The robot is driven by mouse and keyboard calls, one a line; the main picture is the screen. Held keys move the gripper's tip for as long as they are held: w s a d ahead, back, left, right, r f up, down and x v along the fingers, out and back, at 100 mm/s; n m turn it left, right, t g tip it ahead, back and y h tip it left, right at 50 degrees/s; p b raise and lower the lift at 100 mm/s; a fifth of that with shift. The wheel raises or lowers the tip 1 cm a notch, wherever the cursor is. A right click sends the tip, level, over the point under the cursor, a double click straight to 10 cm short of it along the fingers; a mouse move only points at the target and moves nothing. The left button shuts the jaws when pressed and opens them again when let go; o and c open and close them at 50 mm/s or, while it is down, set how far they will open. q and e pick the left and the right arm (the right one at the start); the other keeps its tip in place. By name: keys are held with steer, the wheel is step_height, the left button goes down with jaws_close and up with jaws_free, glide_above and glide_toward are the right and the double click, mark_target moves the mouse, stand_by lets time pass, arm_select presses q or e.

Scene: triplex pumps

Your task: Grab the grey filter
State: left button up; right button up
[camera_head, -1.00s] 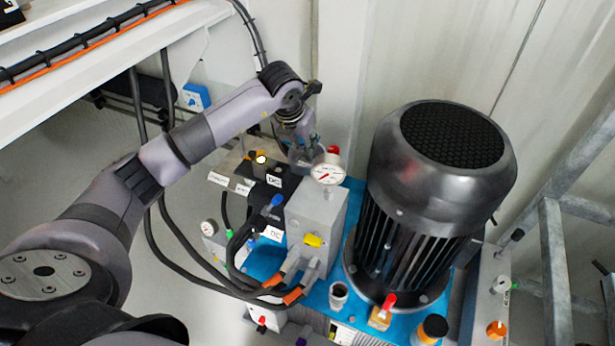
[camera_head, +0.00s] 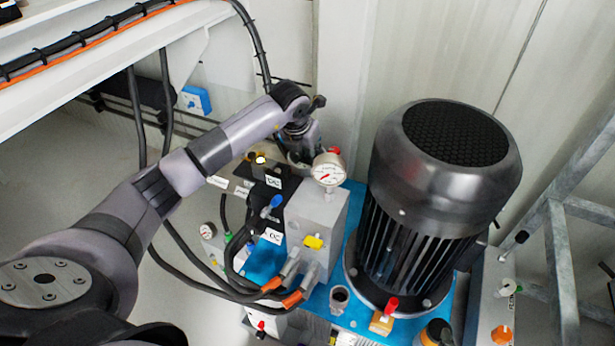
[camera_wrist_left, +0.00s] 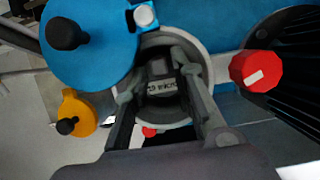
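In the left wrist view a round grey filter (camera_wrist_left: 160,112), with a dark centre and a small white text label, lies straight ahead of my left gripper (camera_wrist_left: 160,86). The two fingers stand apart on either side of the dark centre, over the filter's pale rim. I cannot tell whether they touch it. In the head view my left gripper (camera_head: 301,158) points down behind the pressure gauge, and the filter is mostly hidden there. My right gripper is not in view.
A pressure gauge (camera_head: 328,170) on a grey block (camera_head: 316,215) stands close in front of the gripper. A large black motor (camera_head: 440,190) is on the right. A blue disc (camera_wrist_left: 90,40) and a red knob (camera_wrist_left: 256,71) flank the fingers in the wrist view.

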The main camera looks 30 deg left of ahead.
arm_select(q)
steer(key=shift+c, duration=0.5)
jaws_close()
steer(key=shift+r, duration=0.1)
